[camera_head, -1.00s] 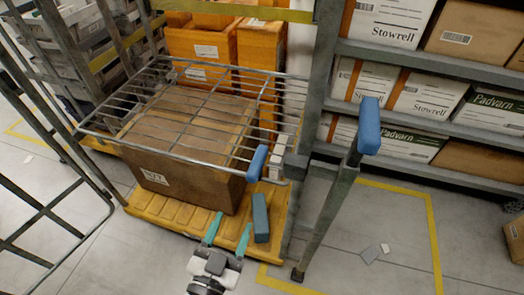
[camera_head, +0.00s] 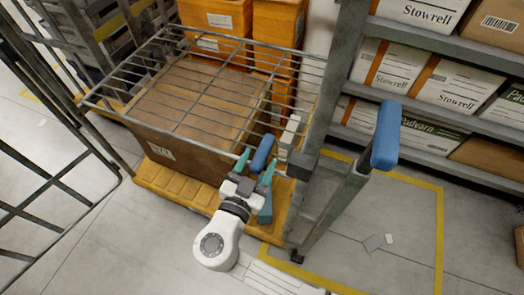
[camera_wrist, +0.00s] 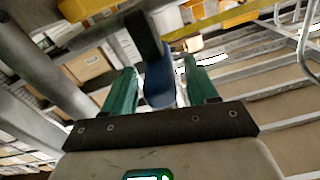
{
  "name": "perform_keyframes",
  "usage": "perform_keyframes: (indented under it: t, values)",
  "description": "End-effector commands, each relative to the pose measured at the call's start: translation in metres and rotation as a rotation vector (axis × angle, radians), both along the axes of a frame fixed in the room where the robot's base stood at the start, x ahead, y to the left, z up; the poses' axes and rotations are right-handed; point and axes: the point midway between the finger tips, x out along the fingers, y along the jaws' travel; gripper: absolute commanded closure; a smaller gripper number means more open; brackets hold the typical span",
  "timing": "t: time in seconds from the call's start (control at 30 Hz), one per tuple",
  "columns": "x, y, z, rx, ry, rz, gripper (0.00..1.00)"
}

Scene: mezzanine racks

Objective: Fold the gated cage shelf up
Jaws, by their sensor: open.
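The cage shelf (camera_head: 185,107) is a grey wire grid, lying about level over a large brown carton in the cage. A blue grip (camera_head: 262,155) sits at its front right corner. My gripper (camera_head: 256,162) is open, with its two green fingers on either side of the blue grip in the head view. In the wrist view the blue grip (camera_wrist: 158,80) shows between the green fingers, and contact cannot be told. The shelf wires (camera_wrist: 275,70) run along the right of that view. The gate (camera_head: 340,195) with a larger blue handle (camera_head: 387,135) stands at the right.
The brown carton (camera_head: 185,125) stands on the yellow cage base (camera_head: 180,187) under the shelf. Orange bins (camera_head: 278,30) are behind. Racks with white boxes (camera_head: 455,90) fill the right.

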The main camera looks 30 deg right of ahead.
Motion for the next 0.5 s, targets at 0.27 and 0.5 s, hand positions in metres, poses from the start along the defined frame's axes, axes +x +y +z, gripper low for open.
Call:
perform_keyframes:
  t: [0.27, 0.5]
  values:
    - [0.015, -0.021, 0.0, -0.001, 0.001, 0.0, 0.42]
    - [0.017, -0.022, 0.0, -0.001, 0.001, 0.001, 0.42]
